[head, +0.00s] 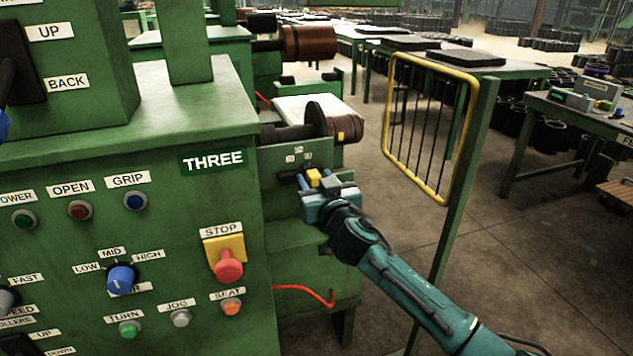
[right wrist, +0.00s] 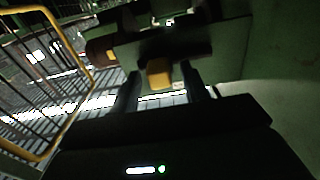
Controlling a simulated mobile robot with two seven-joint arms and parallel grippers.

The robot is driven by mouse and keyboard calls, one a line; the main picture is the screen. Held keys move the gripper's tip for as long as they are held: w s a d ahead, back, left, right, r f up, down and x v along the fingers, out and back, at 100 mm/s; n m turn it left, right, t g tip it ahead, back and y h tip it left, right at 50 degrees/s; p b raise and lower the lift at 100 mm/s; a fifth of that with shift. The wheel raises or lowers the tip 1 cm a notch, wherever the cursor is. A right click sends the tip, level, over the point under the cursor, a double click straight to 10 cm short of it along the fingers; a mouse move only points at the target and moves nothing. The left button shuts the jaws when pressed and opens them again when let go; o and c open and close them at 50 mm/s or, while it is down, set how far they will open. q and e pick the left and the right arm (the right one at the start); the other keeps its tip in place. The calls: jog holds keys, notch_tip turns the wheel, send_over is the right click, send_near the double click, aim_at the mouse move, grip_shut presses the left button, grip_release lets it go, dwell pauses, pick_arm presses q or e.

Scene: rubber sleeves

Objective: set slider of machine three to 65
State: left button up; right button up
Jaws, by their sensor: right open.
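Machine three (head: 110,225) is a green cabinet with a "THREE" plate (head: 213,161). On its right side, a green panel (head: 318,153) carries small white labels too small to read. A yellow slider knob (head: 313,176) sits at this panel. My right gripper (head: 318,183) is at the knob, coming from the lower right. In the right wrist view, the yellow knob (right wrist: 158,73) shows between the two open fingers of my right gripper (right wrist: 161,88), with a gap on each side. The slider's scale and exact setting cannot be read.
A yellow-framed guard (head: 448,140) on a green post stands right of my right arm. A red stop button (head: 228,265) and several labelled knobs cover the cabinet front. A brown roller (head: 341,128) lies above the slider panel. Open floor (head: 500,240) lies to the right.

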jog(key=shift+c, duration=0.4)
grip_shut()
